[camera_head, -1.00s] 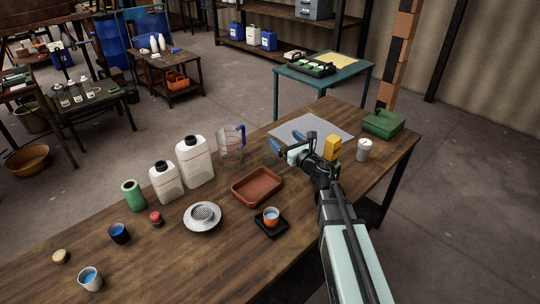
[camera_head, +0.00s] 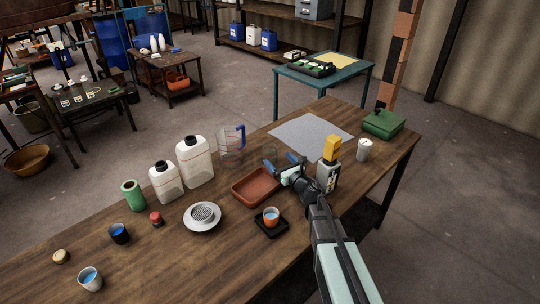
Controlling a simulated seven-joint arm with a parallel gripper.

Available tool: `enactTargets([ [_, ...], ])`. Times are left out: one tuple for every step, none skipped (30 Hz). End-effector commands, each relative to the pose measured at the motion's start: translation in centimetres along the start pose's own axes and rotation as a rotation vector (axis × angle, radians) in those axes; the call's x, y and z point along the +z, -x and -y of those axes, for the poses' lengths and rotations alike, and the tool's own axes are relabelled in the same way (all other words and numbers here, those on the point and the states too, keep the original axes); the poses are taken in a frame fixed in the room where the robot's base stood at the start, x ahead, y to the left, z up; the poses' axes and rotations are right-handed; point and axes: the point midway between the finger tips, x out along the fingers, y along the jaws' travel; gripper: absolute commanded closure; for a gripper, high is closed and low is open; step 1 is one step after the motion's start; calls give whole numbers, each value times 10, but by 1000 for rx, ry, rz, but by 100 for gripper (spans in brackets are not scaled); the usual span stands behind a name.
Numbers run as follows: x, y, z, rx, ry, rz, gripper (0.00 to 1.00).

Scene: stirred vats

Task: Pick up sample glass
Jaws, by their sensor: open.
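Three small cups hold blue liquid, and I cannot tell for sure which is the sample glass. A pale, glass-like cup (camera_head: 90,280) stands at the table's near left. A dark blue cup (camera_head: 119,234) stands behind and right of it. An orange-banded cup (camera_head: 271,217) sits on a black square coaster (camera_head: 266,232) near the front edge. My gripper (camera_head: 282,163) is open and empty, with blue fingertips, above the table by the right end of the terracotta tray (camera_head: 240,192). It is behind the orange-banded cup and far from the two left cups.
A yellow-capped bottle (camera_head: 331,150) stands close right of my gripper. A clear jug (camera_head: 230,147) and two white canisters (camera_head: 195,165) stand left. A white strainer dish (camera_head: 202,218) is mid-table. The grey mat (camera_head: 310,132) looks bare. A green box (camera_head: 383,124) is far right.

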Motion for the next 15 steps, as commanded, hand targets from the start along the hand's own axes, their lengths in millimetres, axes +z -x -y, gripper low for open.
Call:
enactTargets([
  [-1, -13, 2, 1, 0, 1, 5],
  [-1, -18, 2, 1, 0, 1, 5],
  [-1, -25, 2, 1, 0, 0, 5],
  [-1, -31, 2, 1, 0, 0, 5],
  [-1, -36, 2, 1, 0, 0, 5],
  [-1, -41, 1, 1, 0, 0, 5],
  [-1, -45, 1, 1, 0, 0, 5],
  [-1, -48, 1, 1, 0, 0, 5],
  [0, -50, 1, 1, 0, 0, 5],
  [0, -52, 1, 0, 0, 0, 5],
  [0, -53, 1, 0, 0, 0, 5],
  [0, -54, 1, 0, 0, 0, 5],
  [0, -55, 1, 0, 0, 0, 5],
  [0, -56, 1, 0, 0, 0, 5],
  [0, -58, 2, 0, 0, 0, 5],
])
